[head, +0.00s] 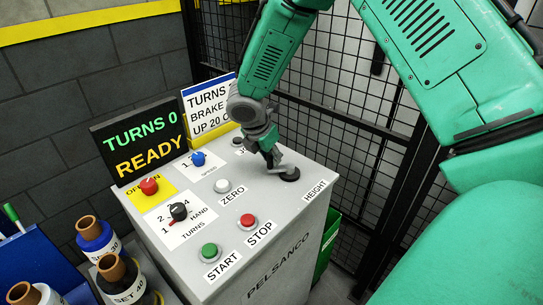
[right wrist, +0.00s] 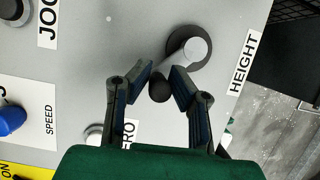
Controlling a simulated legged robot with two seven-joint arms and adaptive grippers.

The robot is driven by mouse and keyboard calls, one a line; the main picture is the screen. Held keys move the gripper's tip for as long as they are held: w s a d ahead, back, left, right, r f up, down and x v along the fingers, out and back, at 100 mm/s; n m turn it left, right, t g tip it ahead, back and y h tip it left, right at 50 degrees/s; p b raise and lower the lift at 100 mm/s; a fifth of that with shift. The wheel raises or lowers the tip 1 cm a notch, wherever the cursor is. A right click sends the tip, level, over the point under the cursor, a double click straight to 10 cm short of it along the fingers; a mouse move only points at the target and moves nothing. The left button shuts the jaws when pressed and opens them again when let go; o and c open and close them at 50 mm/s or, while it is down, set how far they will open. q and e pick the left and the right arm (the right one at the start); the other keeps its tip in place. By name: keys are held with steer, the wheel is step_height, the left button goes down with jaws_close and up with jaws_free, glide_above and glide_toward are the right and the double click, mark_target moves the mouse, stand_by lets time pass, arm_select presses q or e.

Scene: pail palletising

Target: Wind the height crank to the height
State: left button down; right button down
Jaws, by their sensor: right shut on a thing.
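The height crank (head: 290,174) sits on the grey panel's top at its right side, by the HEIGHT label (head: 315,190). In the right wrist view the crank (right wrist: 197,48) shows a dark round base, a light grey arm and a dark knob (right wrist: 160,90). My right gripper (head: 275,157) reaches down from above. The display (head: 140,138) reads TURNS 0 and READY. My left gripper is out of view.
The panel also carries a red on/off knob (head: 149,186), blue speed knob (head: 198,158), hand turns selector (head: 179,211), white zero button (head: 222,185), green start (head: 209,252) and red stop (head: 247,220). Spools (head: 93,232) stand at left. A mesh fence (head: 345,110) stands behind.

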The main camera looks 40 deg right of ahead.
steer(key=shift+w+r+m+p, duration=0.15)
steer(key=shift+w+m+p, duration=0.15)
